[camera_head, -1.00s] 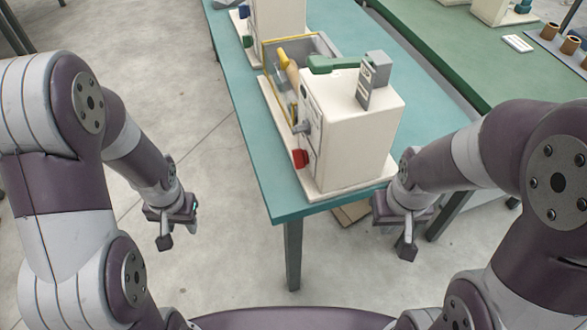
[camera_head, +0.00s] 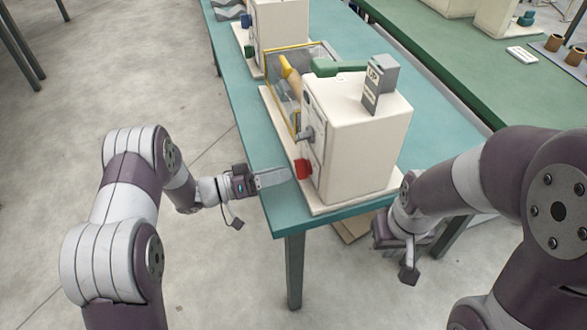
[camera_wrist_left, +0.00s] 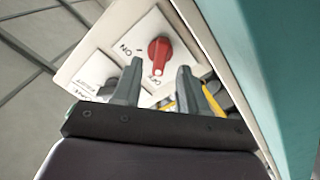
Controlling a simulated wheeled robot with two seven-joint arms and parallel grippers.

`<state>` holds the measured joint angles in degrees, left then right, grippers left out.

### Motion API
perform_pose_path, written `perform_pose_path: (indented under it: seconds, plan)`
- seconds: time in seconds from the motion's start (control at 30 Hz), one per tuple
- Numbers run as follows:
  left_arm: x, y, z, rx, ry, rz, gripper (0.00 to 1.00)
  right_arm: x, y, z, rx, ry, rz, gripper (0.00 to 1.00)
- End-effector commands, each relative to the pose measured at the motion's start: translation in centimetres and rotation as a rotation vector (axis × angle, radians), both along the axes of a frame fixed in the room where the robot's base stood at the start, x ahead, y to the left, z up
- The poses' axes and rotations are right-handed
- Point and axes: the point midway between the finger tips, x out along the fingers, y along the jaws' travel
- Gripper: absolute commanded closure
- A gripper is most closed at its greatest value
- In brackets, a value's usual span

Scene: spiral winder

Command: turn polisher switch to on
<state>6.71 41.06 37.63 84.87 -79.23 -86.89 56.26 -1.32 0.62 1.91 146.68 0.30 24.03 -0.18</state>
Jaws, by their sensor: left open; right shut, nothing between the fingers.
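The polisher (camera_head: 365,140) is a cream box machine at the near end of the teal table. Its red rotary switch (camera_head: 302,169) is low on its left side. In the left wrist view the red knob (camera_wrist_left: 160,52) sits on a white plate marked ON and OFF, and its pointer end is by OFF. My left gripper (camera_head: 286,175) is beside the switch; in the left wrist view its two fingers (camera_wrist_left: 160,64) are spread, with the knob just beyond the gap between them. My right gripper (camera_head: 409,274) is shut and empty, off the table's near edge.
The teal table (camera_head: 285,219) has a free strip at its near left corner. A grey metal lever (camera_head: 306,135) sticks out above the switch. A similar machine (camera_head: 280,35) stands further back. A green table (camera_head: 440,50) is at the right.

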Motion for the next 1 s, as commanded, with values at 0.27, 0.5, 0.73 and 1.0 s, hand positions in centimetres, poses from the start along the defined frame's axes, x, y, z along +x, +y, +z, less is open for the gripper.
perform_pose_path:
  seconds: [0.27,0.5,0.73,1.0]
  plan:
    - [1.2,-3.8,0.0,0.001,-0.002,0.000,0.57,0.0,0.0,0.2,0.000,0.000,0.000,1.00]
    - [1.3,-4.0,0.0,0.001,-0.002,0.002,0.57,0.0,0.0,0.2,0.000,0.000,0.000,1.00]
    - [1.3,-4.0,0.0,0.001,-0.002,0.002,1.00,0.0,0.0,0.2,0.000,0.000,0.000,1.00]
    - [1.3,-3.9,0.0,0.008,-0.021,0.002,1.00,0.0,0.0,0.1,0.000,0.000,0.000,1.00]
